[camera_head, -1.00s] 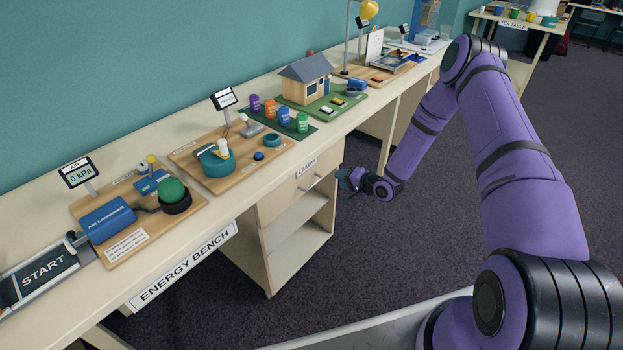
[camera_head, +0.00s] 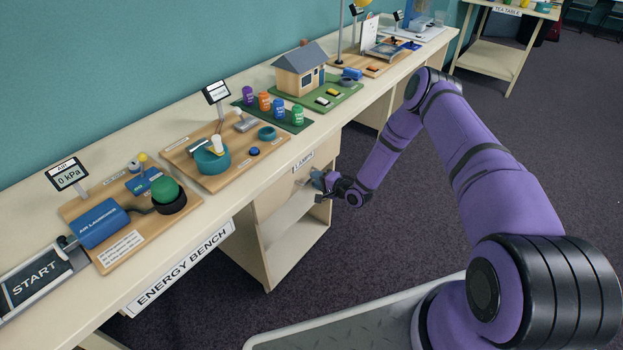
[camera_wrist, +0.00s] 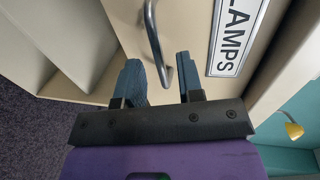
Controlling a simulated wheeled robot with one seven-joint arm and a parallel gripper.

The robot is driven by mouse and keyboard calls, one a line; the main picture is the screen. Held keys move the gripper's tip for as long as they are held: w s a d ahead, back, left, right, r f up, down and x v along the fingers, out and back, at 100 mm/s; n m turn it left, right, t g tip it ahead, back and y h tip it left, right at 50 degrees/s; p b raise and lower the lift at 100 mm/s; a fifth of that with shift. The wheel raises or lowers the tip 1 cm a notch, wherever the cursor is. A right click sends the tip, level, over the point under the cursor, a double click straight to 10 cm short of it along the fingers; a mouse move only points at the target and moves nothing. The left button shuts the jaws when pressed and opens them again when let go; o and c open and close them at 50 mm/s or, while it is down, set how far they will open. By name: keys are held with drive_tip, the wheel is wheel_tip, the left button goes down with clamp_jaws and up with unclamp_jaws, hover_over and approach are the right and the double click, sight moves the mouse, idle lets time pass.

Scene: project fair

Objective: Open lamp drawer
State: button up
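The lamp drawer (camera_head: 283,184) is the top front of the cabinet under the bench, and it looks shut. Its label reads LAMPS (camera_wrist: 236,38) in the wrist view and shows small in the head view (camera_head: 303,161). The metal bar handle (camera_wrist: 154,38) runs up between my fingers in the wrist view. My gripper (camera_wrist: 158,78) is open, with one blue-grey finger on each side of the handle's near end and gaps beside the bar. In the head view my gripper (camera_head: 319,186) is at the drawer front and largely covers the handle.
Open shelves (camera_head: 296,222) are below the drawer. Dark carpet (camera_head: 400,235) is clear in front of the cabinet.

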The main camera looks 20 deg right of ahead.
drive_tip(key=shift+x, duration=1.35)
clamp_jaws()
drive_tip(key=f+v, duration=0.3)
drive_tip(key=v, duration=1.1)
drive_tip(key=s+f+v, duration=0.1)
drive_tip(key=f+v, duration=0.1)
drive_tip(key=v, duration=1.2)
drive_tip(key=d+f+v, duration=0.1)
drive_tip(key=f+v, duration=0.2)
drive_tip(key=v, duration=1.1)
drive_tip(key=shift+s+f, duration=0.25)
drive_tip(key=shift+f, duration=0.15)
